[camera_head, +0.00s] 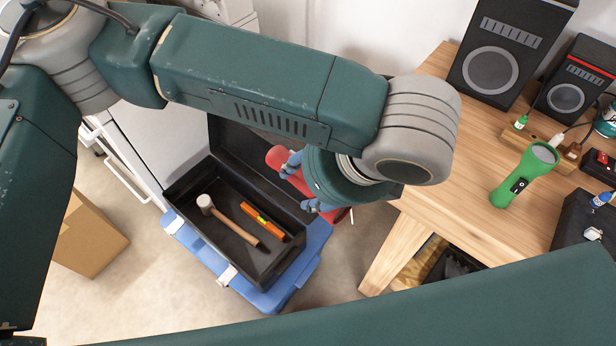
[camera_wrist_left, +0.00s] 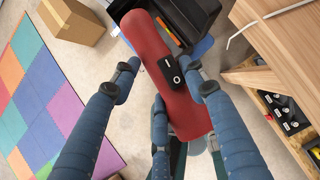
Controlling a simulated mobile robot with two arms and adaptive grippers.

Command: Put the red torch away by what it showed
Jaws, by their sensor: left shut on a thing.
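The red torch (camera_wrist_left: 158,45) is held between the blue-grey fingers of my left gripper (camera_wrist_left: 161,82) in the left wrist view. Its black switch plate faces the camera; the light is too small to tell. In the head view the red torch (camera_head: 278,157) is mostly hidden behind my left gripper (camera_head: 303,185), beside the open black toolbox (camera_head: 185,194). The toolbox holds a wooden mallet (camera_head: 228,219) and an orange level (camera_head: 262,222). A green torch (camera_head: 523,176) stands on the wooden bench (camera_head: 445,190). My right gripper is out of view.
The toolbox sits on a blue base (camera_head: 310,262). A cardboard box (camera_head: 90,238) lies on the floor at the left. Two speakers (camera_head: 505,50) and a black case (camera_head: 580,222) stand on the bench. A white cabinet (camera_head: 150,150) is behind the toolbox.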

